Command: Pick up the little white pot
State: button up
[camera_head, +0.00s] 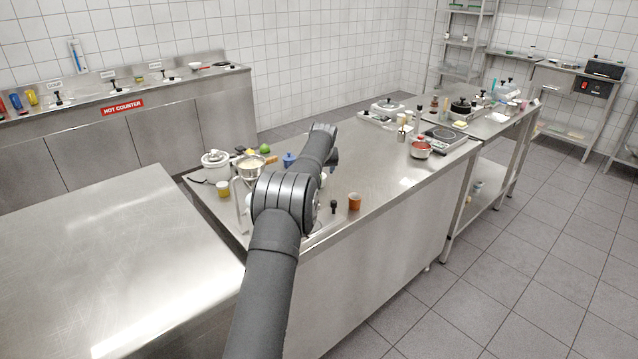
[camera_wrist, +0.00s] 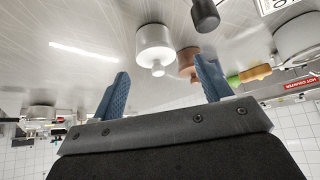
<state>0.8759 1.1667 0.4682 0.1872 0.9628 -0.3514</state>
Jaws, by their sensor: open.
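A little white pot (camera_wrist: 155,42) with a small knob on its lid shows in the wrist view, ahead of my gripper (camera_wrist: 160,68). My gripper is open, its two blue fingers spread apart with nothing held between them. The pot appears between the fingers in the picture, apart from both. In the head view my arm covers this area; a pale sliver (camera_head: 323,178) beside the arm may be part of the pot, but I cannot tell.
A reddish-brown item (camera_wrist: 187,63) sits close beside the pot in the wrist view, and a dark object (camera_wrist: 204,15) is nearby.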

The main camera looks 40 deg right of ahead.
jog(key=f, duration=0.1)
jog(key=d+f, duration=0.1)
jog(key=w+f, duration=0.1)
jog(key=f, duration=0.1)
jog(key=shift+d, duration=0.15)
jog(key=shift+w+d+f, duration=0.25)
jog(key=shift+w+f, duration=0.1)
jog(key=shift+f, duration=0.25)
jog(key=c, duration=1.4)
